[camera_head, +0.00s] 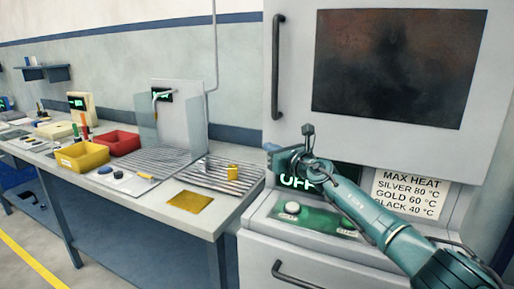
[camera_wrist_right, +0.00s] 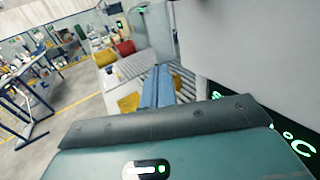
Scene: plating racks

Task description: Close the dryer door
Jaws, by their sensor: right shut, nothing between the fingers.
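The dryer door (camera_head: 296,120) is a large pale panel with a dark window (camera_head: 398,68) and a black vertical handle (camera_head: 278,66) on its left side. It looks about flush with the dryer front, but I cannot tell whether a gap remains. My right gripper (camera_head: 269,148) is just below the door's lower left corner, pointing left, and appears apart from the handle. In the right wrist view its blue fingers (camera_wrist_right: 158,88) are together and empty, with a pale panel (camera_wrist_right: 240,50) close on the right. My left gripper is not in view.
Below the door are a green-lit control panel (camera_head: 312,217) and a drawer handle (camera_head: 296,275). A bench (camera_head: 150,205) on the left carries a yellow bin (camera_head: 82,156), a red bin (camera_head: 119,143) and a draining rack (camera_head: 215,176). Floor shows at lower left.

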